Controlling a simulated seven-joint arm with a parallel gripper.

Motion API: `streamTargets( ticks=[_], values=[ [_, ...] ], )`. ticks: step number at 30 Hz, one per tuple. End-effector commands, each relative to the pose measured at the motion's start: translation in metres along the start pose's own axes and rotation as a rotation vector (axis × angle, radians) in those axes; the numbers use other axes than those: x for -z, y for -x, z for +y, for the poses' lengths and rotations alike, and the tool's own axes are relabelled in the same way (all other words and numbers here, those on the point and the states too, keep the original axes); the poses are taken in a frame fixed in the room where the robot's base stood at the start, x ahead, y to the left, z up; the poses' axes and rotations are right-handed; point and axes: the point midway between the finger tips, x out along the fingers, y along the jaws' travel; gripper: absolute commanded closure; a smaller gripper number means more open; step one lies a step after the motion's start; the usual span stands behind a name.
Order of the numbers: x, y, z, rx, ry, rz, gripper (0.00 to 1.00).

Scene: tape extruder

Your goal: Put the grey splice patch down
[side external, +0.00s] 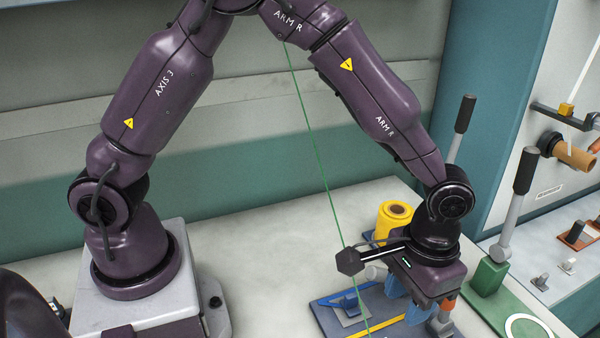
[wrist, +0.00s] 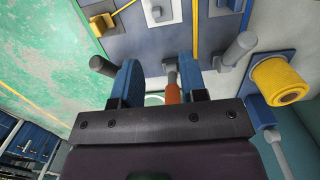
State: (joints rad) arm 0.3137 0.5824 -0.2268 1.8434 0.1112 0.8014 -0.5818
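My gripper (side external: 405,298) hangs low over the blue-grey work board (side external: 325,318) at the front. In the wrist view its two blue fingers (wrist: 163,78) stand well apart, with nothing seen clamped between them. An orange-tipped grey rod (wrist: 172,92) shows in the gap between the fingers.
A yellow roll (side external: 394,218) stands behind my gripper; it also shows in the wrist view (wrist: 280,82). Black-handled levers (side external: 525,172) rise at the right beside a green base (side external: 488,277). A green line (side external: 318,150) crosses the side view. The pale bench left of the board is clear.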

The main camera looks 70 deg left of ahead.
Motion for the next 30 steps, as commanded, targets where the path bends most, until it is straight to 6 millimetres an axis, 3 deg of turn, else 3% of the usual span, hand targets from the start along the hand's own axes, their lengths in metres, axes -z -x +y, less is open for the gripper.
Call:
streamTargets(
  ticks=[4,8,12,15,19,24,30],
  values=[
    [-0.003,0.049,-0.031,-0.004,0.0,0.087,0.61],
    [-0.021,0.101,-0.073,-0.001,-0.002,0.187,0.61],
    [-0.052,0.145,-0.115,0.001,0.002,0.294,0.61],
    [-0.08,0.167,-0.141,0.004,0.007,0.368,0.61],
    [-0.117,0.183,-0.167,0.004,0.011,0.458,0.61],
    [-0.151,0.188,-0.185,0.006,0.01,0.541,0.61],
    [-0.164,0.187,-0.191,0.006,0.006,0.574,0.61]
  ],
)
